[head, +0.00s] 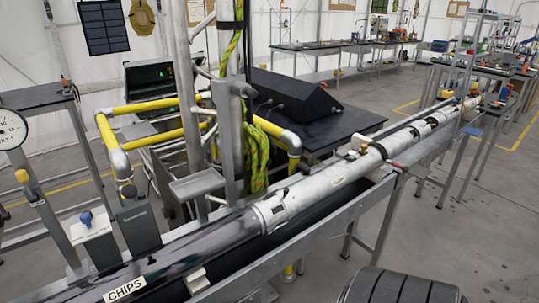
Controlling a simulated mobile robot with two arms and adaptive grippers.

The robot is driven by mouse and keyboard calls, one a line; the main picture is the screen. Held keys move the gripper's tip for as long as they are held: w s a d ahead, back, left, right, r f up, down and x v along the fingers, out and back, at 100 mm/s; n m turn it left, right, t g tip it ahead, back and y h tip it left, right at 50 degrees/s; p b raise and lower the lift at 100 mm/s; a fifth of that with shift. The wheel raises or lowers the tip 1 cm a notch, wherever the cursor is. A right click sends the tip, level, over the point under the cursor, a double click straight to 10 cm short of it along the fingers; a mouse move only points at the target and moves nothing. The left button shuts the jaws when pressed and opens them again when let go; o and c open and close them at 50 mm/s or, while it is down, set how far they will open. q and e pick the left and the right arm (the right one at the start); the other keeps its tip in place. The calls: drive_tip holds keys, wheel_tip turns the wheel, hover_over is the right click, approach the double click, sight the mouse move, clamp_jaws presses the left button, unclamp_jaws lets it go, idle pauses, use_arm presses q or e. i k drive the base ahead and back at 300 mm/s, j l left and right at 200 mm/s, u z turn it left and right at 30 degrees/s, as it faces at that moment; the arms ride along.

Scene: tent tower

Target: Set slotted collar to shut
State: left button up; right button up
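A long grey metal tube (333,178) lies along a rail from the lower left to the far right. A wider metal collar (269,214) sits around it near the middle of the view, where the darker near section meets the lighter far section. It looks like the slotted collar. Small dark marks show on its side, but I cannot tell whether its slots are open or shut. Neither of my grippers is in view.
Upright grey posts, a yellow guard rail (145,107) and a green-yellow rope (256,155) stand behind the collar. A pressure gauge (10,129) is at far left. Open floor (470,235) lies right of the rail.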

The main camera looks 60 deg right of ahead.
sight(281, 197)
drive_tip(key=z, duration=1.75)
